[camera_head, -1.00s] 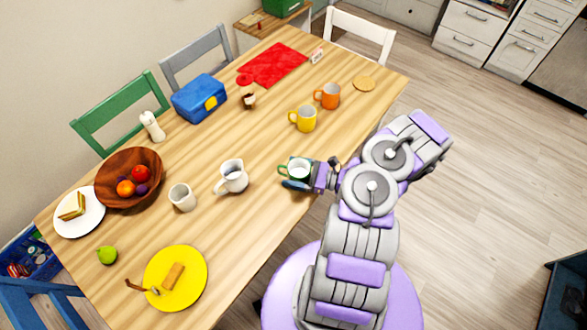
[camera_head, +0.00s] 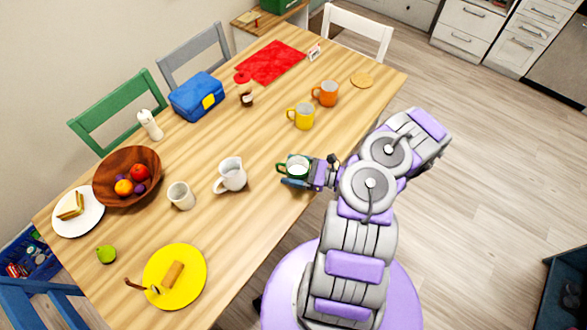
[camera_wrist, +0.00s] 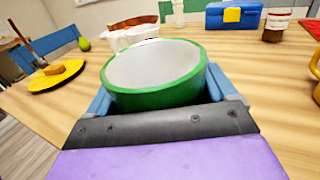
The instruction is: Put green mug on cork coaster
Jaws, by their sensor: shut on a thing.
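The green mug (camera_head: 294,168) is at the table's near edge, with a green outside and a white inside. My gripper (camera_head: 297,181) is shut on it. In the wrist view the mug (camera_wrist: 155,78) sits between the blue fingers, upright or nearly so, with its rim up. Its lower part is hidden, and I cannot tell whether it is clear of the table. The cork coaster (camera_head: 361,80) lies bare and flat near the table's far right corner, well away from my gripper.
The orange mug (camera_head: 326,93) and yellow mug (camera_head: 301,116) stand between my gripper and the coaster. A white jug (camera_head: 231,175) and cup (camera_head: 181,195) are to the left. A red-capped jar (camera_head: 245,90) stands near the red mat (camera_head: 272,62). The right table edge is clear.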

